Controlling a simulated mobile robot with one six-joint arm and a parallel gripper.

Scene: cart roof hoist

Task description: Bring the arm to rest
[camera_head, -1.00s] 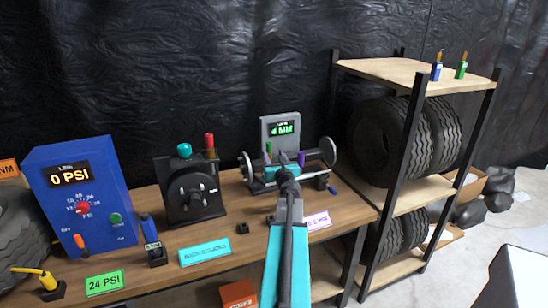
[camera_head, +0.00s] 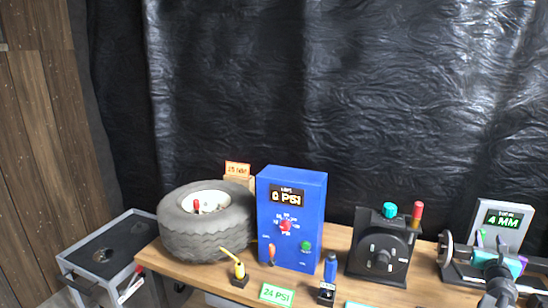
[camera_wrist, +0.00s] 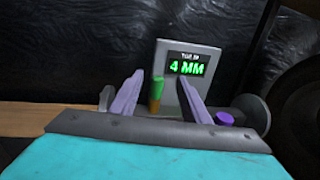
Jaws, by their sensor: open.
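My gripper (camera_head: 502,247) is at the right edge of the head view, in front of the device with the grey display panel (camera_head: 500,224). In the wrist view my gripper (camera_wrist: 162,88) has its two pale purple fingers spread apart. A green-and-orange handle (camera_wrist: 157,93) shows between them in the picture, in front of the panel. I see nothing held. The panel (camera_wrist: 187,72) reads "4 MM" in green. A purple knob (camera_wrist: 225,118) is just right of the right finger. The lower part of my arm is cut off by the head view's edge.
The wooden bench (camera_head: 415,285) carries a tire (camera_head: 205,240), a blue box (camera_head: 290,220) reading 0 PSI and a black dial unit (camera_head: 381,248). A grey cart (camera_head: 100,265) stands at the left. The space above the bench is open before the black sheeting (camera_head: 330,90).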

